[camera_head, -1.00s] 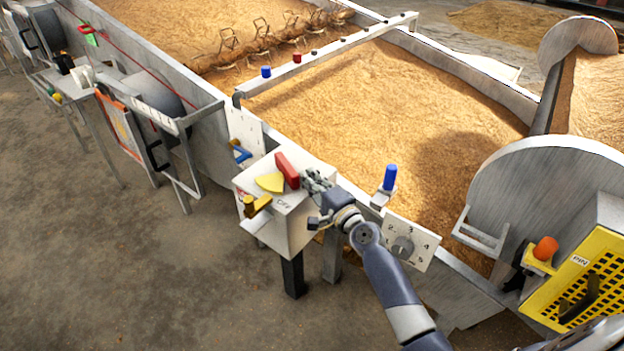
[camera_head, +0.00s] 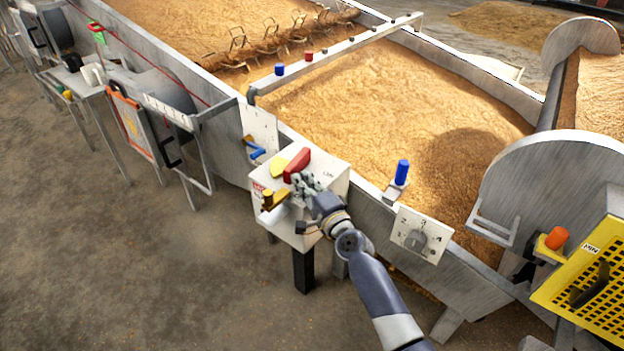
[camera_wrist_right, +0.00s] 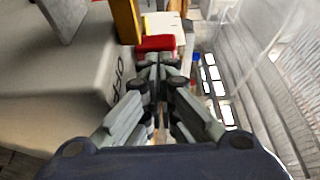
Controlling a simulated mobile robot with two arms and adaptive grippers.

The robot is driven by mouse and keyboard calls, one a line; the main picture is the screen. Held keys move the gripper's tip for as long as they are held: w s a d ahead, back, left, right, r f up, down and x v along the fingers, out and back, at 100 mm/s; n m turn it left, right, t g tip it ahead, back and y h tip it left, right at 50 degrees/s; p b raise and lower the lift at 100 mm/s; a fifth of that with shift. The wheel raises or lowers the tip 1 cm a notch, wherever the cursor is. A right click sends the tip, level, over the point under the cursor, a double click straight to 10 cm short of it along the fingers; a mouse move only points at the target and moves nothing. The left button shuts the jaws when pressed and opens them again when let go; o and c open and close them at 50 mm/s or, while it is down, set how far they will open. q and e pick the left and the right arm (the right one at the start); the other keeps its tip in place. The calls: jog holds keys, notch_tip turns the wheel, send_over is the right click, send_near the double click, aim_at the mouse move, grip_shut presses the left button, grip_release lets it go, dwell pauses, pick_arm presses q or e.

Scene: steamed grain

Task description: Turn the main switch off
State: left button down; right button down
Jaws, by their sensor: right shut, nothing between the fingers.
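The main switch is a white box (camera_head: 325,185) with a red handle (camera_head: 297,165) and a yellow sector (camera_head: 280,163) on its top. The handle slants from upper right to lower left. My right gripper (camera_head: 300,183) is shut and empty, with its fingertips at the handle's near end; whether they touch cannot be told. In the right wrist view the red handle (camera_wrist_right: 156,43) is just beyond the shut fingertips (camera_wrist_right: 160,64). The letters OFF show on the box top (camera_wrist_right: 117,78) to their left. My left gripper is out of view.
A yellow padlock-like part (camera_head: 273,200) sticks out at the box's left front. A blue knob (camera_head: 402,172) and a dial plate (camera_head: 421,235) are on the trough edge to the right. Grain fills the trough (camera_head: 375,100). The floor at left front is clear.

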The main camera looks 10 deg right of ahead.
jog(key=shift+a, duration=0.4)
jog(key=shift+w, duration=0.1)
